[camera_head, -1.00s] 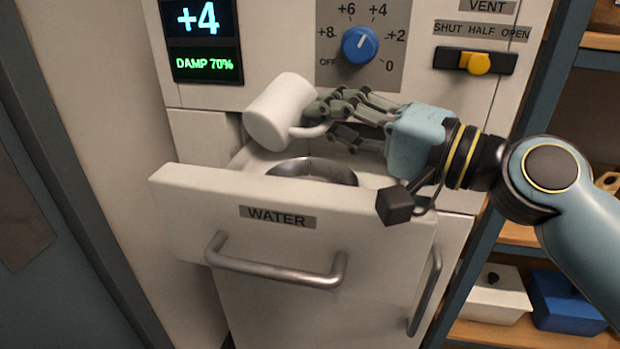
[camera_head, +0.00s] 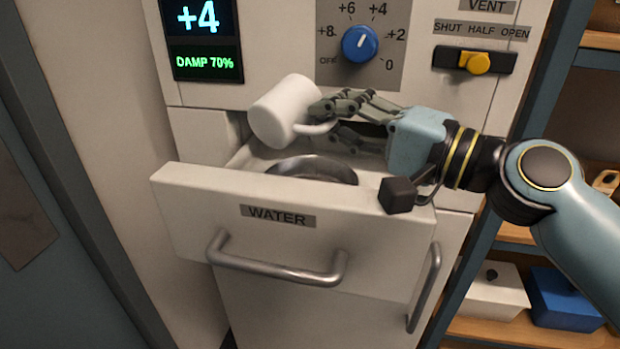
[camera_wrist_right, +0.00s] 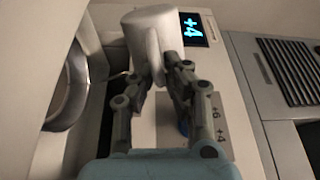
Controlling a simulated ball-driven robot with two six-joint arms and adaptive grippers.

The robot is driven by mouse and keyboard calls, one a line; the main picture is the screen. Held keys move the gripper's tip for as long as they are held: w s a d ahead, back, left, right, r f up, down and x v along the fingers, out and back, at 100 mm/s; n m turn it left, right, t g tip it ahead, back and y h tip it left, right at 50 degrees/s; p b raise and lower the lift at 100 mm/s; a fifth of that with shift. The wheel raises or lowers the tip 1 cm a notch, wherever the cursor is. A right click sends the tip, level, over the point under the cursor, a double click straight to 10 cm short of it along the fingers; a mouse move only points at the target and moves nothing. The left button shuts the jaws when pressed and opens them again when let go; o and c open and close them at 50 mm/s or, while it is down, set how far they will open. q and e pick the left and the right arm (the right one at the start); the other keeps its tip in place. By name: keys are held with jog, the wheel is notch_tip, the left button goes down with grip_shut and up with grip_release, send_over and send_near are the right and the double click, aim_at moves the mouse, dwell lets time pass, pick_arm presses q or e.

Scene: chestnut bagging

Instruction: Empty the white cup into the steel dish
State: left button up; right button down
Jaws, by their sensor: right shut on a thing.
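The white cup (camera_head: 284,112) is held by its handle above the open drawer in the head view, tilted. My right gripper (camera_head: 322,112) is shut on the cup's handle, coming in from the right. In the right wrist view the cup (camera_wrist_right: 152,36) stands out beyond the fingertips of the right gripper (camera_wrist_right: 160,80). The steel dish (camera_head: 312,170) sits in the drawer, below and a little right of the cup; its front part is hidden by the drawer front. It also shows in the right wrist view (camera_wrist_right: 68,95). I cannot see what is inside the cup or dish. My left gripper is not in view.
The drawer (camera_head: 180,200) marked WATER stands open, with a bar handle (camera_head: 275,268). Behind are a blue dial (camera_head: 360,44), a display (camera_head: 200,38) and a yellow vent slider (camera_head: 478,62). A shelf at right holds a white box (camera_head: 495,292) and a blue box (camera_head: 565,300).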

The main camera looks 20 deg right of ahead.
jog(key=shift+a, duration=0.1)
jog(key=shift+w+f+m, duration=0.15)
jog(key=shift+f+m, duration=0.1)
jog(key=shift+m, duration=0.15)
jog(key=shift+r+m+p, duration=0.1)
jog(key=shift+m+p, duration=0.2)
jog(key=shift+m, duration=0.1)
jog(key=shift+w+d+r+m+p, duration=0.15)
jog(key=shift+w+d+m+p, duration=0.1)
jog(key=shift+d+m+p, duration=0.3)
dwell(0.5)
jog(key=shift+d+m, duration=0.2)
jog(key=shift+m, duration=0.35)
